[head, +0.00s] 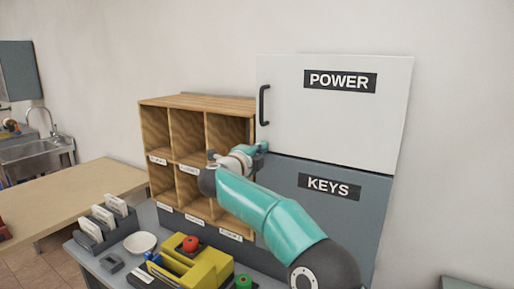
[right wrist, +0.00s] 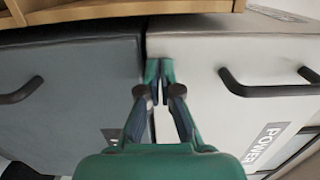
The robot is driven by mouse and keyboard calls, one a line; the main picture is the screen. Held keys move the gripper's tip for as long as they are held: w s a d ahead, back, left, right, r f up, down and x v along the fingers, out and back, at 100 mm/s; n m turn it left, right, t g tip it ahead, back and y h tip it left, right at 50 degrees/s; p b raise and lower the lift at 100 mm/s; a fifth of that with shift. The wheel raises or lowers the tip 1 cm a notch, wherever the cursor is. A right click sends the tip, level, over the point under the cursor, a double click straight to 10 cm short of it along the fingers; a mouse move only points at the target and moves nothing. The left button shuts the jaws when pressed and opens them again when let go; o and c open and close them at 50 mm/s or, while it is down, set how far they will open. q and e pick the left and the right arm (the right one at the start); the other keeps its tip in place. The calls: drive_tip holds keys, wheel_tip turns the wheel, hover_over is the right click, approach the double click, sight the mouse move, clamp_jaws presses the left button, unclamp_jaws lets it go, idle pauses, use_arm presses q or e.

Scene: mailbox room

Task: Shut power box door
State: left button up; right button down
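The power box door (head: 350,125) is a white panel labelled POWER with a black handle (head: 264,105) at its left edge. It looks flush or nearly so with its box; I cannot tell whether a small gap remains. My right gripper (head: 262,147) is at the door's lower left corner, below the handle. In the right wrist view, my right gripper's fingertips (right wrist: 159,68) are together and empty, at the seam beside the white door (right wrist: 215,55). The door's handle (right wrist: 265,88) is to their right, clear of the fingers. My left gripper is out of view.
The dark grey KEYS box (head: 335,215) sits directly below the power box. A wooden pigeonhole shelf (head: 198,100) stands close on the left. The counter holds a yellow box (head: 205,270), a white bowl (head: 140,243) and a letter rack (head: 105,228).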

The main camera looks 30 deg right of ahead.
drive_tip(key=shift+s+d, duration=0.15)
drive_tip(key=shift+d, duration=0.1)
drive_tip(key=w+b+v, duration=0.1)
drive_tip(key=b+v, duration=0.3)
drive_tip(key=v, duration=1)
drive_tip(key=shift+a, duration=0.4)
